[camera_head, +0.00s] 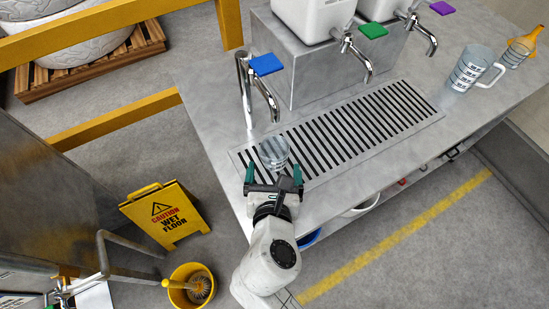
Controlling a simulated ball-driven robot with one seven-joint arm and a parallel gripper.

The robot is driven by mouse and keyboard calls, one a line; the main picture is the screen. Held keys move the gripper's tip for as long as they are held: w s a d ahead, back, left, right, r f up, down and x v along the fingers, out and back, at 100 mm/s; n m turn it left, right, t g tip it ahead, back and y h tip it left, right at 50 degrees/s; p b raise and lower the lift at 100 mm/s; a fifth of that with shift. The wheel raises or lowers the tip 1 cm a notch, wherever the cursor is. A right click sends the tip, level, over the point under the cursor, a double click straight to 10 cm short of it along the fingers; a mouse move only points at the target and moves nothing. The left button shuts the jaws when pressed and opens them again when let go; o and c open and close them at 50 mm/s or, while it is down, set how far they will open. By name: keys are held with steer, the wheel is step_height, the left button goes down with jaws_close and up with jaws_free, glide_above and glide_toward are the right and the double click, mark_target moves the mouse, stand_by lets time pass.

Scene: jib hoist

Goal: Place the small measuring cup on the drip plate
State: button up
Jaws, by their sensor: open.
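The small measuring cup (273,149), clear with a greyish tint, is at the left end of the slotted drip plate (427,118). It looks upright and appears to rest on the plate, though its base is partly hidden. My gripper (273,174) is just in front of the cup, with its two green-tipped fingers spread apart. The fingers are near the cup's front left and right; whether they touch it cannot be told. A larger clear measuring jug (470,69) with dark markings and a handle stands on the counter at right.
A tap with a blue handle (267,65) rises behind the cup. Taps with green (372,30) and purple (442,8) handles stand farther right. The counter (355,178) in front of the plate is bare.

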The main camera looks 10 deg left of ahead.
steer(key=v, duration=0.6)
steer(key=shift+s+r, duration=0.2)
steer(key=shift+s, duration=0.1)
